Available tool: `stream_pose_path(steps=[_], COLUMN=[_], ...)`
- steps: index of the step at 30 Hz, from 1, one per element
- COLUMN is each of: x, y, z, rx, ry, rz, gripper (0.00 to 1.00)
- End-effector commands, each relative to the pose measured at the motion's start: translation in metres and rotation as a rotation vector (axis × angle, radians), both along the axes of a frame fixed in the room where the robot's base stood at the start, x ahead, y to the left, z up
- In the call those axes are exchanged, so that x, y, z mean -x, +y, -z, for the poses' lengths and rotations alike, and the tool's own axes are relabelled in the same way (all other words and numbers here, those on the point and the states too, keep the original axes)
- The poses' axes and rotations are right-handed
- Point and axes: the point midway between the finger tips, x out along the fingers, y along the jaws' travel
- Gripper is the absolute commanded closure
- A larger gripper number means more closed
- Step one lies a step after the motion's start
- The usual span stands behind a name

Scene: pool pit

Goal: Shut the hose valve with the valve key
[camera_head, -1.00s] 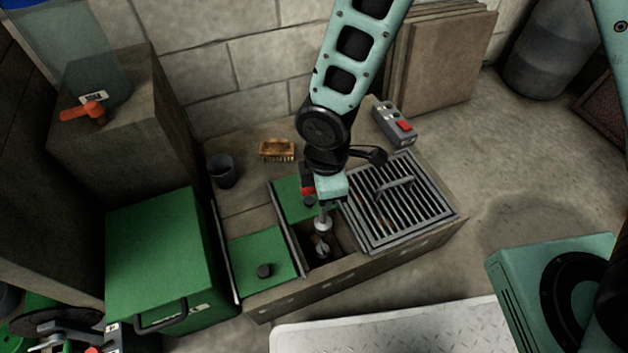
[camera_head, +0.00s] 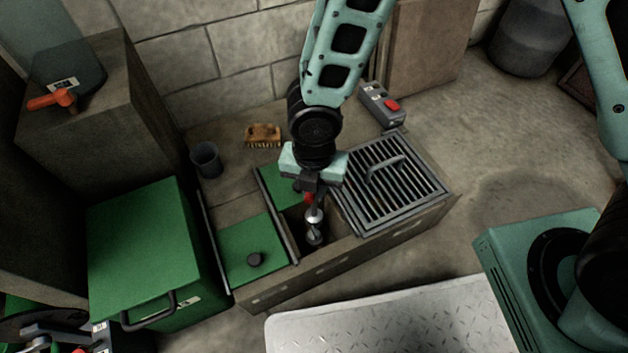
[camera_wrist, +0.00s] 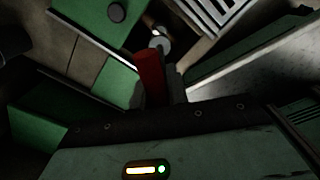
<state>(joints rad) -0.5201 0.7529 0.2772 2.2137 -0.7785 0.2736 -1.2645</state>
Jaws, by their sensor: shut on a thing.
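My gripper (camera_head: 309,190) is over the open pit compartment (camera_head: 290,222), between the green covers and the metal grate. It is shut on the valve key, whose red handle (camera_wrist: 150,78) shows in the wrist view. The key's shaft points down, with a pale metal disc (camera_head: 314,215) below the jaws. A metal part lower in the dark compartment (camera_head: 313,236) is in line with the key. I cannot tell whether this is the hose valve or the key's end, nor whether they are engaged.
The grate (camera_head: 395,190) lies right of the opening, a green cover (camera_head: 250,245) left. A brush (camera_head: 263,135), dark cup (camera_head: 206,160) and grey box with a red button (camera_head: 381,106) stand behind. An orange lever (camera_head: 52,99) is on the stone block. A metal plate (camera_head: 400,318) lies in front.

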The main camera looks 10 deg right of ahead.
Motion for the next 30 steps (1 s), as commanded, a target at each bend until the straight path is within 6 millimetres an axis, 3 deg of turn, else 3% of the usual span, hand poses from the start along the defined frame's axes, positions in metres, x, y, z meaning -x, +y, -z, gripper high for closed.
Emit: stream_pose_path(steps=[1,12,15,22,30], x=[0.000,0.000,0.000,0.000,-0.001], y=[0.000,-0.001,0.000,0.000,-0.001], z=[-0.008,-0.005,0.014,0.037,0.049], rx=[0.001,0.001,0.000,0.000,0.000], ry=[0.002,0.002,0.000,-0.002,-0.002], rz=[-0.079,-0.598,-0.603,-0.599,-0.595], gripper=[1.00,1.00,1.00,1.00,1.00])
